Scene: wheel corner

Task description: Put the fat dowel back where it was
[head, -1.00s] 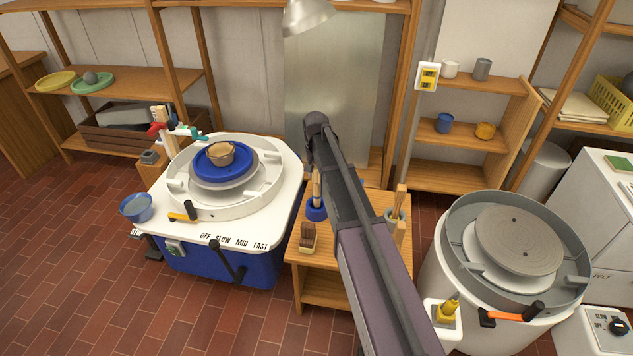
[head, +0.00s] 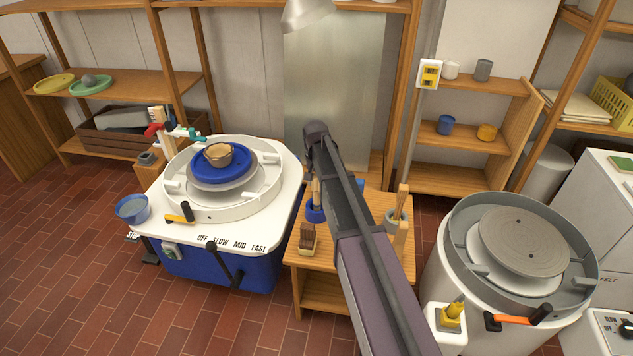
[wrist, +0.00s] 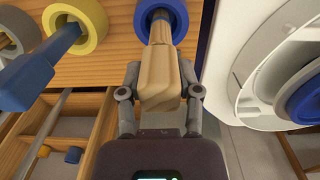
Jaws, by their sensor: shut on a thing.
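My gripper (wrist: 160,90) is shut on a thick, pale wooden faceted piece (wrist: 158,75), which I take for the fat dowel. In the wrist view its far end lines up with a blue ring-shaped cup (wrist: 147,10); I cannot tell whether it is inside the cup or above it. In the head view the blue cup (head: 315,213) stands at the left side of a small wooden table (head: 345,253), with a tan stick (head: 316,190) showing over it.
The left wheel with a blue bat (head: 207,168) stands close beside the table. A grey cup (head: 391,222) with wooden sticks and a brush (head: 307,240) are also on the table. A yellow ring (wrist: 93,22) and a blue bar (wrist: 40,55) lie left of my gripper. The right wheel (head: 520,240) stands right.

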